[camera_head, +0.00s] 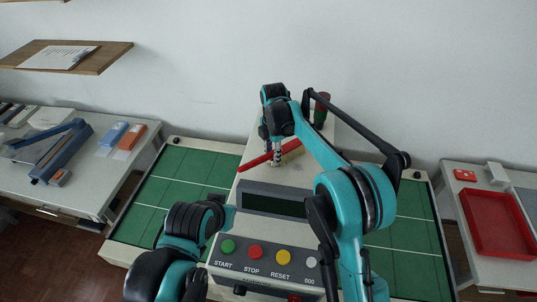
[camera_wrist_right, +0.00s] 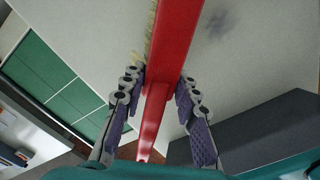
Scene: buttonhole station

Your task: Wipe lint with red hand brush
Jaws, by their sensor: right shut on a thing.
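The red hand brush (camera_head: 254,162) is held over the white top of the buttonhole station, with its pale bristles (camera_head: 293,149) to the right. My right gripper (camera_head: 275,160) is shut on it. In the right wrist view the red brush (camera_wrist_right: 172,50) runs between the two fingers of my right gripper (camera_wrist_right: 162,88), with bristles along its left side. A grey fuzzy patch that looks like lint (camera_wrist_right: 216,22) lies on the white surface to the right of the brush. My left arm shows at the bottom of the head view, but its fingers do not.
The control panel (camera_head: 268,254) with coloured buttons stands in front. A red and dark cylinder (camera_head: 321,112) stands behind my right arm. Green mats (camera_head: 180,180) flank the station. Side tables hold a blue press (camera_head: 62,150) and a red tray (camera_head: 498,222).

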